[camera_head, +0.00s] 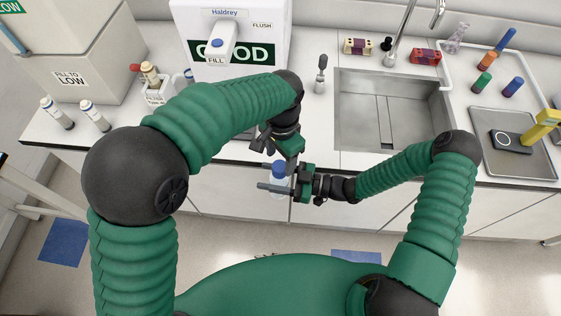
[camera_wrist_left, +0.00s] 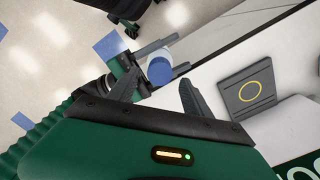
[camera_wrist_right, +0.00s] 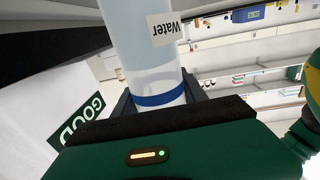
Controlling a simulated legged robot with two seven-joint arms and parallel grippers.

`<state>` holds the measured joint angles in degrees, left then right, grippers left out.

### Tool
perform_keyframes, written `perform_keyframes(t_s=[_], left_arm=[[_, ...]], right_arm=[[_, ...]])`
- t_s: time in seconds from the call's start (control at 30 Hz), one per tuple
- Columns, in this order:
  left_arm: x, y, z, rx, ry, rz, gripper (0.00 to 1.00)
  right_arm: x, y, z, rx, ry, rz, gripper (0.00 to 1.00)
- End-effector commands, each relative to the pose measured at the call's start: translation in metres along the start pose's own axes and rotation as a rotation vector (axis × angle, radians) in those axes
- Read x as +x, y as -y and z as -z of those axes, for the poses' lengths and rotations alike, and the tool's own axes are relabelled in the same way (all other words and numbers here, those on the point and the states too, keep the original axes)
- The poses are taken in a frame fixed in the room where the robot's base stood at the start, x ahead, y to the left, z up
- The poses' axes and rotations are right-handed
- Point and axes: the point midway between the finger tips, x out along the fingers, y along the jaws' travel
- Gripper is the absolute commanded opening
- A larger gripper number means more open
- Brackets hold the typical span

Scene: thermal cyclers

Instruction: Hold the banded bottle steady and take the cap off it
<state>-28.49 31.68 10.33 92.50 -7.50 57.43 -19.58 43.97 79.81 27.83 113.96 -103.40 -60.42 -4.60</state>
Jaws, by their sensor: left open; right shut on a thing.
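The banded bottle (camera_head: 278,186) has a blue cap (camera_head: 279,168) and stands roughly upright off the counter's front edge, held by my right gripper (camera_head: 276,189). In the right wrist view the clear bottle (camera_wrist_right: 148,55) shows a "Water" label and a blue band (camera_wrist_right: 158,99), with the fingers on either side of it. My left gripper (camera_head: 276,146) is open just above the cap. In the left wrist view the cap (camera_wrist_left: 159,70) appears between the open left fingertips (camera_wrist_left: 160,79); whether they touch it I cannot tell.
Behind the grippers is the counter front. On the counter stand a white machine (camera_head: 240,70) with a "GOOD" sign, a sink (camera_head: 385,125), a grey tray (camera_head: 515,168), and several tubes and racks. Open floor lies below the held bottle.

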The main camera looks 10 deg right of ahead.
Motion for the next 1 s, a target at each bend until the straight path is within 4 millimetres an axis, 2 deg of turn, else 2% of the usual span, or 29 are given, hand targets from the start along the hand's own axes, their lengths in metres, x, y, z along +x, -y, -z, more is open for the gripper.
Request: perform_keyframes(t_s=[0.1,0.47,0.57,0.83,1.0], left_arm=[[-0.007,0.0,0.0,0.0,0.001,-0.001,0.54],[-0.038,0.0,-0.001,-0.001,-0.002,-0.001,0.54],[-0.03,0.0,-0.001,-0.001,0.0,0.002,0.54],[0.02,-0.001,0.0,0.001,0.001,-0.001,0.54],[0.037,-0.001,0.0,0.0,-0.002,0.001,0.54]], right_arm=[[0.0,0.0,0.0,0.0,-0.001,0.0,0.0],[0.0,0.0,0.0,0.0,0.0,0.0,0.0],[0.0,0.0,0.0,0.0,-0.001,0.0,0.0],[0.0,-0.001,0.0,0.0,-0.001,0.0,0.0],[0.0,0.0,0.0,0.0,-0.001,0.0,0.0]])
